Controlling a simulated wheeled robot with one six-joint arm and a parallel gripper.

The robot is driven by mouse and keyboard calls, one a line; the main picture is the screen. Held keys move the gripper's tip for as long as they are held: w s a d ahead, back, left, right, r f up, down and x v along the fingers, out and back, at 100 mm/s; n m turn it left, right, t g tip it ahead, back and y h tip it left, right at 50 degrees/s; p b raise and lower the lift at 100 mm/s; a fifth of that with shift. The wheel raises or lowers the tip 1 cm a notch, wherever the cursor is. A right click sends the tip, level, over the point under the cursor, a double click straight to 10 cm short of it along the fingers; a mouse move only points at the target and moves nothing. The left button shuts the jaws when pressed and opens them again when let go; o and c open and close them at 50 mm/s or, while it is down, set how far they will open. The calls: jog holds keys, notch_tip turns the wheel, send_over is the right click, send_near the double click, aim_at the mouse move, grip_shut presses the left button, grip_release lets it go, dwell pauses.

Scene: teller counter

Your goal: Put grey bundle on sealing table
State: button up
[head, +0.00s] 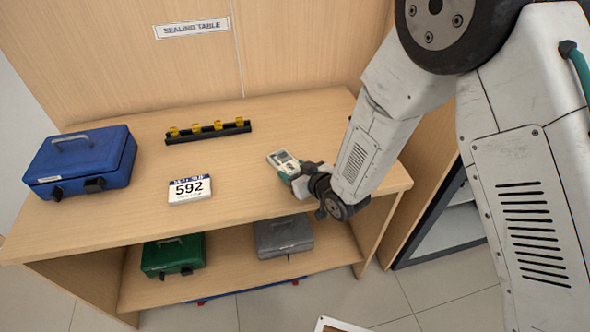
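The sealing table (120,222) is a light wooden counter under a sign that reads "SEALING TABLE" (192,28). A small grey-white flat item with dark print, apparently the grey bundle (284,160), is at the right part of the tabletop, at the tip of my gripper (297,182). My gripper reaches in from the right, low over the table's right end. Teal and dark parts of it touch or overlap the near end of the bundle. The fingers are mostly hidden, so I cannot tell whether they grip it or whether it rests on the wood.
On the tabletop are a blue cash box (80,160), a "592" card (190,189) and a black strip with yellow clips (209,131). A green box (173,256) and a grey box (284,236) sit on the lower shelf. The tabletop's front middle is clear.

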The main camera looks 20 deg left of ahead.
jog(key=o, duration=0.4)
jog(key=shift+r, duration=0.15)
jog(key=v, duration=1.2)
jog(key=shift+r, duration=0.1)
